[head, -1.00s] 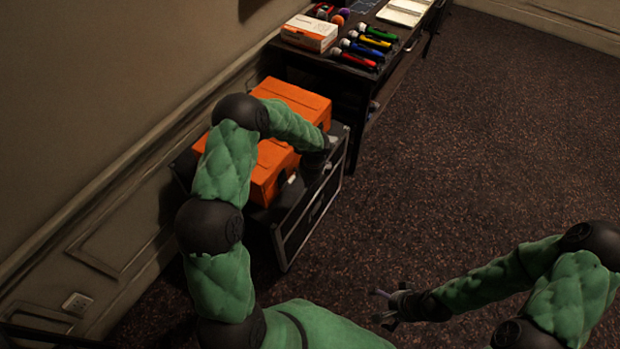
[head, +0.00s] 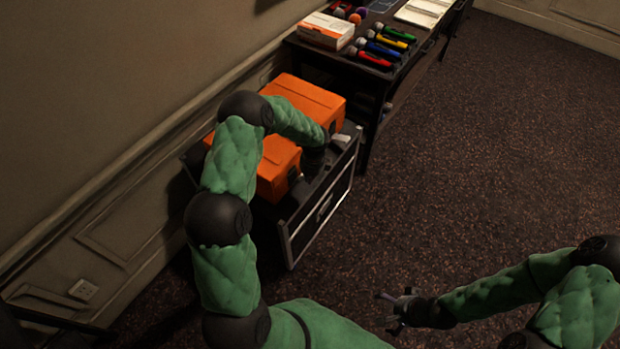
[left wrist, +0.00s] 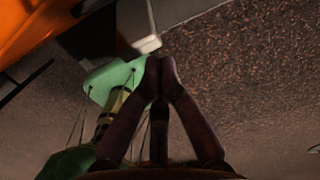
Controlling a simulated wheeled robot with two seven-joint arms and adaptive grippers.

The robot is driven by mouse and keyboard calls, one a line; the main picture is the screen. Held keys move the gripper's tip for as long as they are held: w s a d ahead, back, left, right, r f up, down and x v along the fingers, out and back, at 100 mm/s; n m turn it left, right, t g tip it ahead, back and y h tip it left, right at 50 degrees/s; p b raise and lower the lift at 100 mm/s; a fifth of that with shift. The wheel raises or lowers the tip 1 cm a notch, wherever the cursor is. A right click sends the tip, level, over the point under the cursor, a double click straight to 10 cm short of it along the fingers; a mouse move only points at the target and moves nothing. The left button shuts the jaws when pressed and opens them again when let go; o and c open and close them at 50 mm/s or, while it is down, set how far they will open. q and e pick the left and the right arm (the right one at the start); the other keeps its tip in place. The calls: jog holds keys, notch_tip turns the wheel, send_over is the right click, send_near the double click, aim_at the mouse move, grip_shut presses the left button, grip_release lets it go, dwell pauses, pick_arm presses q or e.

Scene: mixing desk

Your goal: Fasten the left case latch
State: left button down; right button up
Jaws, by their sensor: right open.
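The orange case (head: 306,97) lies shut on top of a black trunk with metal edges (head: 323,208). My right gripper (head: 386,310) is open and empty above the floor.
A dark desk (head: 365,88) stands beyond the trunk, with a white-and-orange box (head: 326,30) and several coloured microphones (head: 384,47) on it. The wall (head: 100,110) runs close behind the case. The carpeted floor (head: 490,150) to the right is clear.

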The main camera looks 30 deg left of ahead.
pick_arm(q)
jog(key=a+h+p, duration=0.1)
jog(key=a+r+p, duration=0.1)
jog(key=p, duration=0.1)
jog(key=a+r+h+p, duration=0.1)
jog(key=shift+w+a+h+p, duration=0.15)
jog(key=shift+a+h+p, duration=0.15)
jog(key=shift+a+p, duration=0.1)
jog(key=shift+a+r, duration=0.1)
jog(key=shift+a, duration=0.1)
jog(key=shift+r, duration=0.2)
